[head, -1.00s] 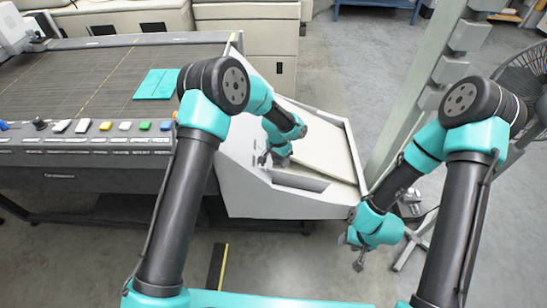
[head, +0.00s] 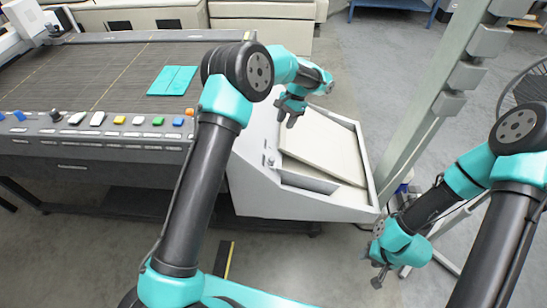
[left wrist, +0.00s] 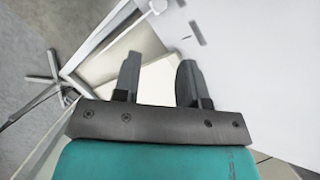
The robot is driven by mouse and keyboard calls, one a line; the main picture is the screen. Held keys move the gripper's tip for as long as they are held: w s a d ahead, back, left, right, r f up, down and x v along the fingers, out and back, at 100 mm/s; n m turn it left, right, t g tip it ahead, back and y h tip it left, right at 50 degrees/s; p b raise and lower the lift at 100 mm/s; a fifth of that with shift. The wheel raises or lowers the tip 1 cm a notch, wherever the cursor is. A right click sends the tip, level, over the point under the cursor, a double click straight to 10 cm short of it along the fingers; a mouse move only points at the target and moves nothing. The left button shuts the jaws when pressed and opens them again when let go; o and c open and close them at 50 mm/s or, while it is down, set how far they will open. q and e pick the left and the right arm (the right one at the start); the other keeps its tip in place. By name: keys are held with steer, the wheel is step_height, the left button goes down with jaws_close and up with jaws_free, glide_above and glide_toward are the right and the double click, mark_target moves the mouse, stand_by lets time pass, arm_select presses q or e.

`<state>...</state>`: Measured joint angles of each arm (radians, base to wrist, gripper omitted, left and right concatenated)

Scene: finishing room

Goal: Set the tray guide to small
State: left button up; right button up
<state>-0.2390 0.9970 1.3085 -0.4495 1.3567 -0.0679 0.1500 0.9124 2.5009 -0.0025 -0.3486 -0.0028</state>
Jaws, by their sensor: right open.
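The grey-white catch tray (head: 372,190) stands at the right end of the dryer, with a cream board (head: 325,150) lying tilted in it. A small grey knob-like part (head: 269,160) shows on the tray's left side wall; I cannot tell whether it is the tray guide, or read any size mark. My left gripper (head: 287,117) is above the tray's far left part. In the left wrist view its two fingers (left wrist: 158,75) are apart with nothing held between them. My right gripper (head: 379,277) is open, low in front of the tray's right corner.
A grey post (head: 430,110) stands right of the tray, with a fan (head: 525,100) beyond. The floor in front is mostly clear.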

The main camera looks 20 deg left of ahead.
mark_target(272, 157)
arm_select(q)
steer(key=x, duration=1.7)
steer(key=shift+d+f, duration=0.1)
steer(key=shift+f, duration=0.1)
steer(key=shift+c, duration=0.5)
jaws_close()
